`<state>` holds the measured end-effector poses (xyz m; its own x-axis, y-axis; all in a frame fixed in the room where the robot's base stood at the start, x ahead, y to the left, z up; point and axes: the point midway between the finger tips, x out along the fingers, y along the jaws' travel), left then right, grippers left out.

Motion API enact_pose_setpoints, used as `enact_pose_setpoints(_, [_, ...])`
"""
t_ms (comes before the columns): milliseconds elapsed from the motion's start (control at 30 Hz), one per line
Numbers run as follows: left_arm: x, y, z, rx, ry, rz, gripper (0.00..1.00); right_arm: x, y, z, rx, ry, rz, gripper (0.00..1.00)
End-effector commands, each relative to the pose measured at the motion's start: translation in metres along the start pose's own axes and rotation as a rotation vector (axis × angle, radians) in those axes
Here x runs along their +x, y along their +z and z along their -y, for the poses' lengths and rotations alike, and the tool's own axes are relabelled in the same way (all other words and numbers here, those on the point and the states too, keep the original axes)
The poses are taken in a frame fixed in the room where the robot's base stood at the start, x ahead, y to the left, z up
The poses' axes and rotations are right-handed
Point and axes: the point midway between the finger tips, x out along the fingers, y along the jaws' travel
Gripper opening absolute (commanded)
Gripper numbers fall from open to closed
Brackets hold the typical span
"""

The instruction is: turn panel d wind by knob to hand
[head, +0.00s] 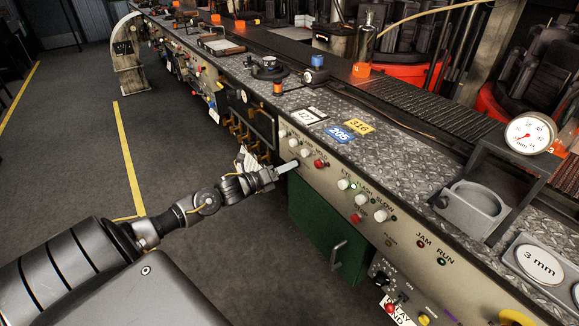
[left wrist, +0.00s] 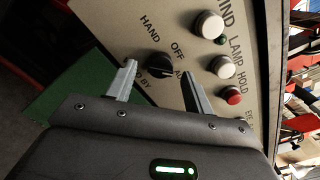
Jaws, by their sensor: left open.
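The black rotary knob (left wrist: 158,66) shows in the left wrist view on a cream panel (left wrist: 105,15), with the words HAND and OFF beside it and other lettering partly covered. Which word its pointer faces is hard to tell. My left gripper (left wrist: 158,72) is open, its two grey fingers on either side of the knob with a gap to each. In the head view my left gripper (head: 287,168) is at the front of the long control panel (head: 325,188), and the knob is hidden there. My right gripper is not in view.
White push buttons (left wrist: 207,25) and a red button (left wrist: 233,95) sit close to the knob. Below the panel is a green cabinet door (head: 320,238) with a handle. A dial gauge (head: 530,133) stands at right on the bench. The floor at left is clear.

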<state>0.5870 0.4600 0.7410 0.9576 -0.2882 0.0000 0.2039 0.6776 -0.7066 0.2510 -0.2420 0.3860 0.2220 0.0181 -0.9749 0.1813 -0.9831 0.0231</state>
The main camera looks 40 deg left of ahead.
Motion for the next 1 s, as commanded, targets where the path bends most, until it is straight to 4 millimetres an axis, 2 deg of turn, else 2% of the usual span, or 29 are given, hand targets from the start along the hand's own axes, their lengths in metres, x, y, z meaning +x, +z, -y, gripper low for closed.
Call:
enact_pose_setpoints(200, [0.018, 0.0, 0.0, -0.002, -0.001, 0.0, 0.52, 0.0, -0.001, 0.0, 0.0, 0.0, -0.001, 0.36])
enact_pose_setpoints(533, [0.02, 0.0, 0.0, -0.001, 0.0, 0.0, 0.51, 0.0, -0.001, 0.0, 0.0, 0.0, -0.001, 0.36])
enact_pose_setpoints(867, [0.019, 0.0, 0.0, -0.001, 0.0, 0.0, 0.07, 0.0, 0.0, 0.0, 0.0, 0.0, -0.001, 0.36])
enact_pose_setpoints(1000, [0.019, 0.0, 0.0, -0.005, 0.001, 0.0, 0.07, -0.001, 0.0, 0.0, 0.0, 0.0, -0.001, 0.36])
